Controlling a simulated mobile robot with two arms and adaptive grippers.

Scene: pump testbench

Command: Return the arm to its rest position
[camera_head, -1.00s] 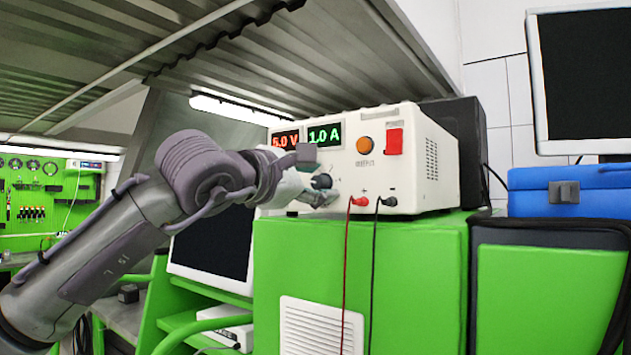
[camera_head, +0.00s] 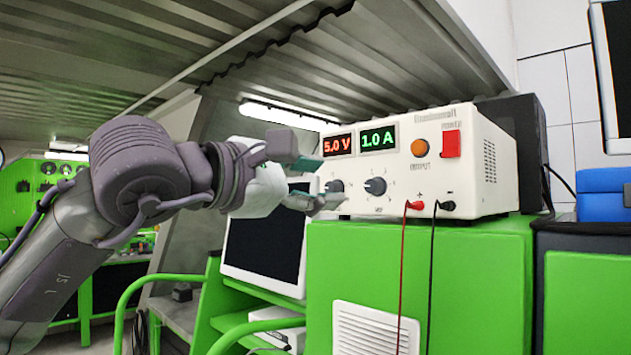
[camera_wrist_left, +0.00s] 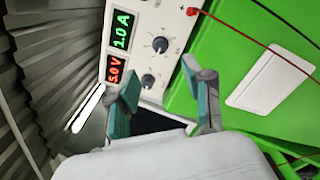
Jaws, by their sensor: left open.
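My left gripper (camera_head: 322,182) is open and empty, in front of the left end of the white power supply (camera_head: 455,160). In the left wrist view, its two fingers (camera_wrist_left: 163,98) stand apart with nothing between them. The supply (camera_wrist_left: 165,25) shows 5.0 V and 1.0 A, with two dark knobs (camera_head: 375,186), an orange button (camera_head: 419,147) and a red power switch (camera_head: 451,144). Both knobs are visible beyond the fingers. My left arm reaches in from the left. My right gripper does not show.
The supply stands on a green cabinet (camera_head: 480,270) with a red lead (camera_head: 403,270) and a black lead (camera_head: 431,270) hanging down its front. A dark monitor (camera_head: 265,240) is below the gripper. A slanted metal panel (camera_head: 300,75) is overhead. A blue case (camera_head: 600,195) stands at the right.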

